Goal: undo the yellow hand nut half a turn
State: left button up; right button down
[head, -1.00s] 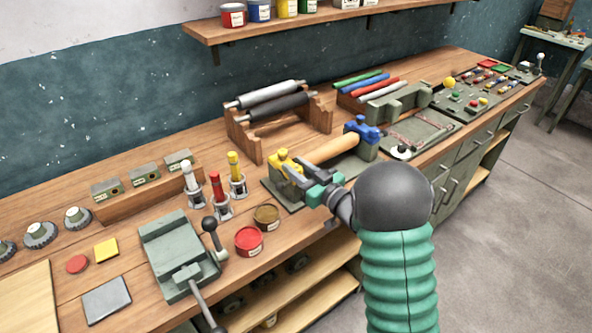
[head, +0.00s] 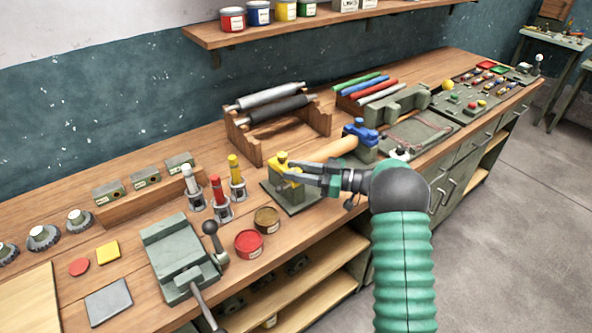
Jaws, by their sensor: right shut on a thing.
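The yellow hand nut (head: 281,158) sits at the left end of a clamp that holds a wooden roller (head: 336,147) on a grey-green base (head: 303,205). A blue hand nut (head: 361,130) is at the roller's far right end. My right gripper (head: 284,169) comes in from the right, with its fingers shut on the yellow nut. The fingers partly cover the nut and the yellow clamp below it. My left gripper is not in view.
Upright white, red and yellow tools (head: 236,172) stand left of the clamp. Red and brown tins (head: 249,243) are in front. A grey vise-like press (head: 180,258) with a lever is at lower left.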

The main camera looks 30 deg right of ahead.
jog(key=shift+f, duration=0.25)
jog(key=c, duration=1)
grip_release()
jog(key=shift+c, duration=0.2)
jog(key=shift+r, duration=0.1)
jog(key=v, duration=1.6)
jog(key=shift+s+d+b, duration=0.25)
jog(key=shift+d+b, duration=0.05)
jog(key=shift+b, duration=0.1)
jog(key=shift+d, duration=0.1)
